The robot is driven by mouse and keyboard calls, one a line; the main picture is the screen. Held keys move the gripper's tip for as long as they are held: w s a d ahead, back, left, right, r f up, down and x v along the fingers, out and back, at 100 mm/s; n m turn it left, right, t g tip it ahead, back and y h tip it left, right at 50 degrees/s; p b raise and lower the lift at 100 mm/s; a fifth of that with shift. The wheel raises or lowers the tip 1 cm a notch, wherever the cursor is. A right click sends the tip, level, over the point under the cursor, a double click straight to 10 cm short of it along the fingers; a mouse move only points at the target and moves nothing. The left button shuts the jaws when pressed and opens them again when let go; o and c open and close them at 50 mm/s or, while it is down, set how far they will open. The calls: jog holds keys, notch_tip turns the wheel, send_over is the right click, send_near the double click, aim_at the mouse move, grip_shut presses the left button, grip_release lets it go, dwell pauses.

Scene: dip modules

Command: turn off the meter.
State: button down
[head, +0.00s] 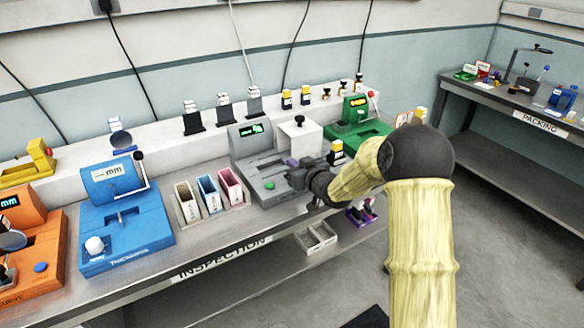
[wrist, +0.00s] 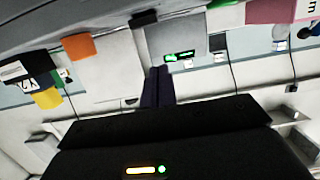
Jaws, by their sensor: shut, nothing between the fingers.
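A grey meter (head: 250,140) stands at the middle of the bench, with a lit green display. The display (wrist: 180,55) also shows lit in the wrist view, which is turned upside down. I cannot tell whether the fingertips touch the meter.
A white box (head: 300,138) with a black knob stands right behind my gripper. Three coloured bins (head: 210,190) stand left of the meter. A blue thickness device (head: 120,220) and an orange device (head: 35,240) are farther left. A green device (head: 358,118) is behind right.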

jog(key=r+v, duration=0.1)
jog(key=v, duration=0.7)
jog(key=shift+r+b, duration=0.2)
jog(key=shift+b, duration=0.1)
jog(key=shift+s, duration=0.15)
jog(key=s+d+f+m+g+h, duration=0.2)
jog(key=s+d+f+g+h, duration=0.15)
jog(key=s, duration=0.65)
jog(key=s+d+f+m+g+h, duration=0.2)
jog(key=s+d+g, duration=0.2)
jog(key=s, duration=0.6)
jog(key=s+d+f+m+g+h, duration=0.2)
jog(key=s+d+f+g+h, duration=0.15)
jog(key=s, duration=0.65)
jog(key=w+d+p+v, duration=0.1)
jog(key=w+p+v, duration=0.2)
jog(key=p+v, duration=0.9)
jog(key=shift+a+r+y, duration=0.2)
jog(key=shift+r+y, duration=0.2)
jog(key=shift+r, duration=0.4)
